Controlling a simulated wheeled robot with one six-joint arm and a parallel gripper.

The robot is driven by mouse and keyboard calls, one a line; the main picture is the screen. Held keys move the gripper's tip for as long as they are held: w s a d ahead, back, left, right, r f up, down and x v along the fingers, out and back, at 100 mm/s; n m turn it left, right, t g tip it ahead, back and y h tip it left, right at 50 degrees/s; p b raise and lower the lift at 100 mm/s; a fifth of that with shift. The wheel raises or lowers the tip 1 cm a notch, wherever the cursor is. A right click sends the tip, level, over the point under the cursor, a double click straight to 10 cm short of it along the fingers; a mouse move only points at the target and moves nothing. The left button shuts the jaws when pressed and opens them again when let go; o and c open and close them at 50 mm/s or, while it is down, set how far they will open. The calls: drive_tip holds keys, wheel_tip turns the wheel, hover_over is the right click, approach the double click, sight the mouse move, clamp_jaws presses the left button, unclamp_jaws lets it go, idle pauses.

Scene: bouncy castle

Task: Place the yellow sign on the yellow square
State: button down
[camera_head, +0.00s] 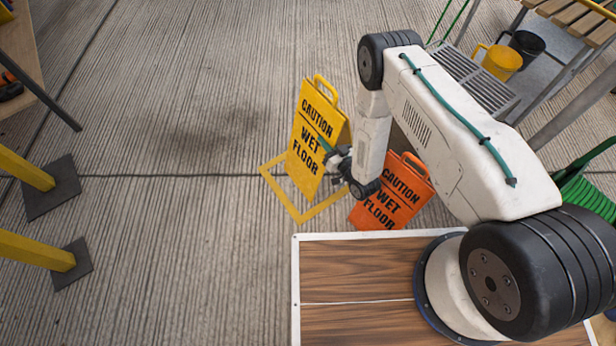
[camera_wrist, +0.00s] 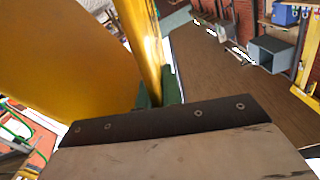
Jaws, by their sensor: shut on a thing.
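The yellow wet-floor sign (camera_head: 307,138) stands upright, folded in an A shape, in the head view. Its lower end overlaps the yellow square outline (camera_head: 300,215) on the floor; I cannot tell whether it touches the floor. My gripper (camera_head: 327,147) is shut on the sign's right edge. In the wrist view, the green fingertips (camera_wrist: 158,95) pinch the edge of the yellow sign panel (camera_wrist: 60,55). The sign and my arm hide the rear and right parts of the square.
An orange wet-floor sign (camera_head: 397,192) stands close on the right, partly behind my arm. Yellow posts on dark bases (camera_head: 50,190) stand at the left. A yellow bucket (camera_head: 501,60) and a black bucket (camera_head: 527,45) are at the upper right. Floor left of the square is clear.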

wheel_tip(320, 180, down, 18)
drive_tip(key=shift+r, duration=0.2)
drive_tip(key=c, duration=1.6)
unclamp_jaws()
drive_tip(key=shift+s, duration=0.1)
drive_tip(key=shift+o, duration=0.2)
